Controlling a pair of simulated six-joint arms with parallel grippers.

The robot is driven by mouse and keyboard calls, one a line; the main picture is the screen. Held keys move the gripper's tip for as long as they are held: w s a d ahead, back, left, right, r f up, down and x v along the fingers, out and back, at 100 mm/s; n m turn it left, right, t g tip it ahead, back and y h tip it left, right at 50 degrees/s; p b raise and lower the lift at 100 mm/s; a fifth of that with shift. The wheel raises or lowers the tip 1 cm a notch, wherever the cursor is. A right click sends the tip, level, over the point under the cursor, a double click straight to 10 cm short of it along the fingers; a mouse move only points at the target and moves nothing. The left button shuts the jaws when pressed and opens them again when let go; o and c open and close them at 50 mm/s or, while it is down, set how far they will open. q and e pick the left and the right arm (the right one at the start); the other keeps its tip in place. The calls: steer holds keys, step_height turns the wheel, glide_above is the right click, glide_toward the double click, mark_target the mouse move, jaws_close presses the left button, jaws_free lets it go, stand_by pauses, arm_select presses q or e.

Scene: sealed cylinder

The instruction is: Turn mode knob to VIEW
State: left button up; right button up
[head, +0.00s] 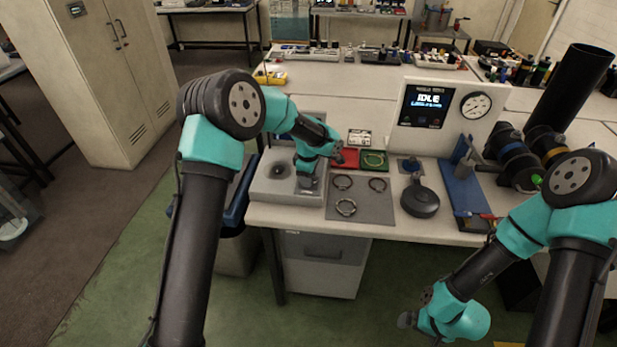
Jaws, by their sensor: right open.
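A pale upright control panel (451,132) stands at the back of the bench. It carries a dark screen (424,107) reading IDLE and a round dial gauge (476,105). Small marks show below the screen text, but I cannot make out the mode knob or its setting. My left gripper (308,182) points down over the grey block at the bench's left end, well left of the panel; its jaws are too small to read. My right gripper (406,320) is open, low in front of the bench edge and far from the panel.
A grey mat (362,209) holds metal rings. Red (346,158) and green (374,160) trays lie behind it. A round dark lidded object (420,201) and a blue stand (462,190) are to the right. A large black tube (572,88) leans beyond dark cylinders.

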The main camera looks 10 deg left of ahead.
arm_select(q)
steer(key=shift+o, duration=1.4)
step_height(320, 180, up, 17)
steer(key=shift+r, duration=0.2)
steer(key=shift+f, duration=0.1)
